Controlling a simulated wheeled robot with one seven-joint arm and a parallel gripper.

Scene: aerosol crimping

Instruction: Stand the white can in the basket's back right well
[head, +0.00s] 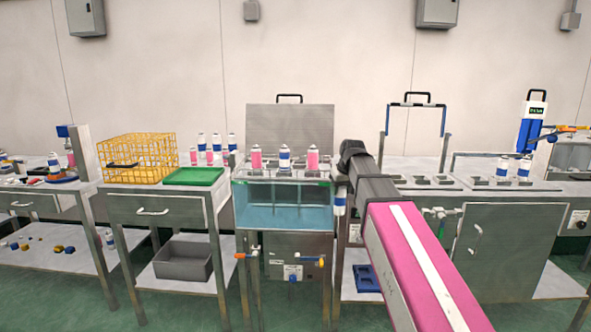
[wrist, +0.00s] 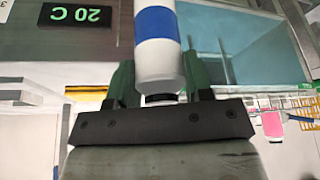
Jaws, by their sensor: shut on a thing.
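The white can (wrist: 160,60) with a blue band is held between the green fingers of my gripper (wrist: 160,88) in the wrist view. In the head view the can (head: 340,200) hangs upright beside the right side of the water tank (head: 285,205), below my dark wrist. My gripper's fingers are mostly hidden there. Over the tank stand two pink cans (head: 256,158) (head: 313,160) and a white-and-blue can (head: 285,158). A yellow wire basket (head: 137,160) stands on the left bench. I cannot make out separate wells in it.
A green tray (head: 194,177) lies beside the yellow basket, with several cans behind it. A raised grey lid (head: 290,128) stands behind the tank. A green 20 C display (wrist: 75,15) shows close by in the wrist view. More cans stand on the right bench (head: 550,187).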

